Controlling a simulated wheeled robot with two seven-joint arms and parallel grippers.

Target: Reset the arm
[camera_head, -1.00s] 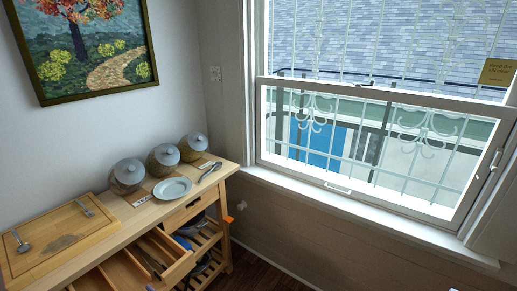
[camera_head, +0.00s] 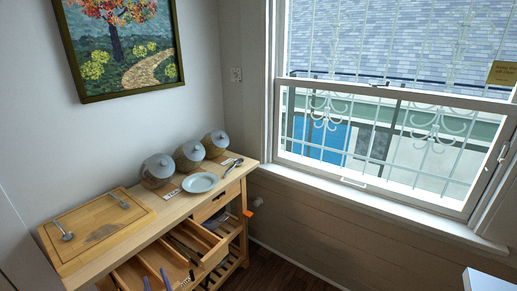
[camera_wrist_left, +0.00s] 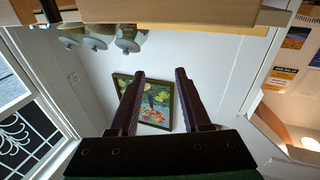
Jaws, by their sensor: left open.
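My left gripper (camera_head: 156,280) shows only as two purple fingertips at the bottom edge of the head view, in front of the open drawer. In the left wrist view its two dark fingers (camera_wrist_left: 159,74) are spread apart, with nothing between them but the view of the wall and painting. The rest of the left arm is out of the head view. My right gripper is not in view.
A wooden cart (camera_head: 136,242) with open drawers (camera_head: 158,262) stands along the wall. On it are a cutting board (camera_head: 75,242), a plate (camera_head: 200,183) and three lidded jars (camera_head: 157,170). A painting (camera_head: 125,50) hangs above; a window (camera_head: 385,140) is at right.

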